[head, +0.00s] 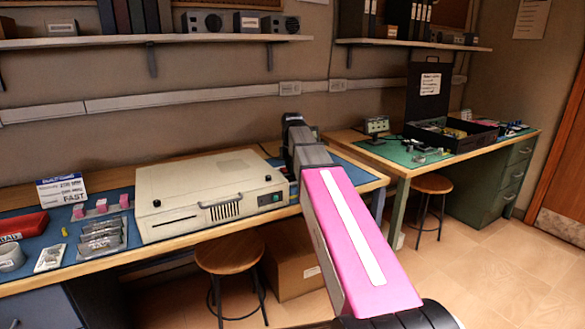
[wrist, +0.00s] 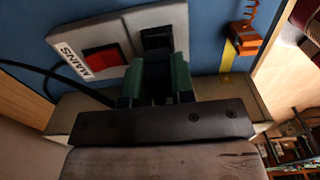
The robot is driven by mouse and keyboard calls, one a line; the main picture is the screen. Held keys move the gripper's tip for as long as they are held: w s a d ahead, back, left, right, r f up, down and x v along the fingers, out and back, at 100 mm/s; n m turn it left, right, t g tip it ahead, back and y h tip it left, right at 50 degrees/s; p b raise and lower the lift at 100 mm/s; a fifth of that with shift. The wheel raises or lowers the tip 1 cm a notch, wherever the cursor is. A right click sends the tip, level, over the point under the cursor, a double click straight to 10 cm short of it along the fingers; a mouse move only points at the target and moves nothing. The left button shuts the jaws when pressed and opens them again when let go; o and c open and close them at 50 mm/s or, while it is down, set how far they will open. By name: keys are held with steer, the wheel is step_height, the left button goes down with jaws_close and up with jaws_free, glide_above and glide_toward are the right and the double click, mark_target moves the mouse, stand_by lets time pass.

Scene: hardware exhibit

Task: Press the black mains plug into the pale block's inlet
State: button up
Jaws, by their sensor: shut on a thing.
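In the wrist view the pale block (wrist: 133,27) lies on a blue mat, with a red switch (wrist: 101,60) beside a MAINS label. Its inlet (wrist: 157,36) is a dark rectangle right of the switch. My gripper (wrist: 158,68) has green-grey fingers, shut on the black mains plug (wrist: 154,84), which is mostly hidden between them. The fingertips are right at the inlet; whether the plug is touching it or inside it I cannot tell. A black cable (wrist: 40,69) curves in from the left. In the head view my arm hides the block and plug.
An orange piece (wrist: 246,43) with a coiled cord stands right of the block, beside a yellow strip (wrist: 228,57). In the head view a beige case (head: 205,196) stands left of my arm, and a stool (head: 230,256) is below the bench. A second bench (head: 440,160) is at right.

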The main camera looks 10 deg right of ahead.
steer(key=shift+f, duration=1)
stand_by(0.8)
steer(key=o, duration=0.8)
steer(key=o, duration=0.3)
steer(key=shift+o, duration=0.2)
steer(key=shift+r, duration=0.75)
stand_by(0.4)
steer(key=shift+r, duration=2.9)
